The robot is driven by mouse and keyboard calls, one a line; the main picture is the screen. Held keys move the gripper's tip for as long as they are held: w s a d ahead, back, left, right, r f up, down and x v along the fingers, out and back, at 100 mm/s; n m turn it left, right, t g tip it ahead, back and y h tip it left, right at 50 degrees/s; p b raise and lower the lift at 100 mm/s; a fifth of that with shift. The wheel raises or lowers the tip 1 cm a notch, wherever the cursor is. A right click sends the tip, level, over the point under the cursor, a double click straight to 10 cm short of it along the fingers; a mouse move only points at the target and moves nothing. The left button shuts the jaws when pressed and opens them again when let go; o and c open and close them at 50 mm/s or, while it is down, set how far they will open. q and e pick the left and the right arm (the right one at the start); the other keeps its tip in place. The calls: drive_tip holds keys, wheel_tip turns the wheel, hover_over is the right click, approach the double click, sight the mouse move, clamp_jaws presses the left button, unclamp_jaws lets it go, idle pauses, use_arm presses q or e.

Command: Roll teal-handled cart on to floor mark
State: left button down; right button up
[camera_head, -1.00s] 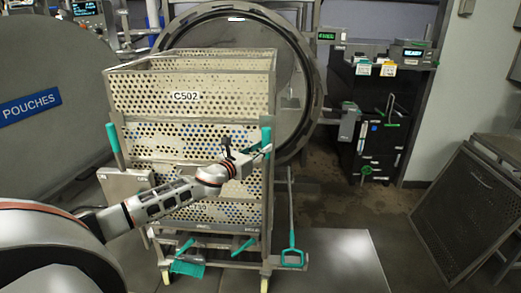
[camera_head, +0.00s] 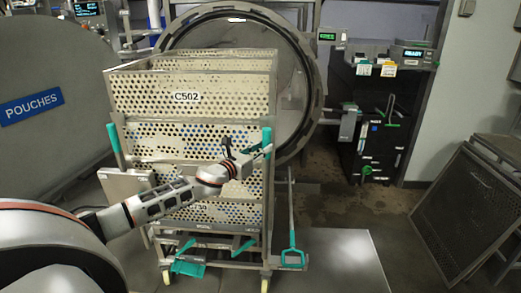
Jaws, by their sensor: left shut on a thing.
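The cart (camera_head: 258,215) stands in the middle, a tall metal frame stacked with perforated cream baskets; the top one is labelled C502. It has an upright teal handle at its left (camera_head: 114,145) and another at its right (camera_head: 266,141). My left arm reaches across the cart's front, and my left gripper (camera_head: 252,153) is shut on the right teal handle. Teal pedals (camera_head: 188,268) and pale wheels (camera_head: 265,284) show at the cart's base. A light grey rectangle (camera_head: 345,262) lies on the floor to the right; I cannot tell whether it is the floor mark. My right gripper is out of view.
The round open retort mouth (camera_head: 313,95) is close behind the cart. A large grey door with a blue POUCHES sign (camera_head: 30,106) is at left. A teal-ended rod (camera_head: 292,225) stands by the cart's right side. A perforated panel (camera_head: 465,220) leans at right.

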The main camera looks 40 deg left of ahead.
use_arm(q)
drive_tip(key=shift+d+h, duration=0.3)
drive_tip(key=shift+d, duration=0.7)
drive_tip(key=c, duration=2.2)
unclamp_jaws()
drive_tip(key=o, duration=0.4)
drive_tip(key=shift+d, duration=0.15)
drive_tip(key=shift+o, duration=0.2)
drive_tip(key=shift+r, duration=0.15)
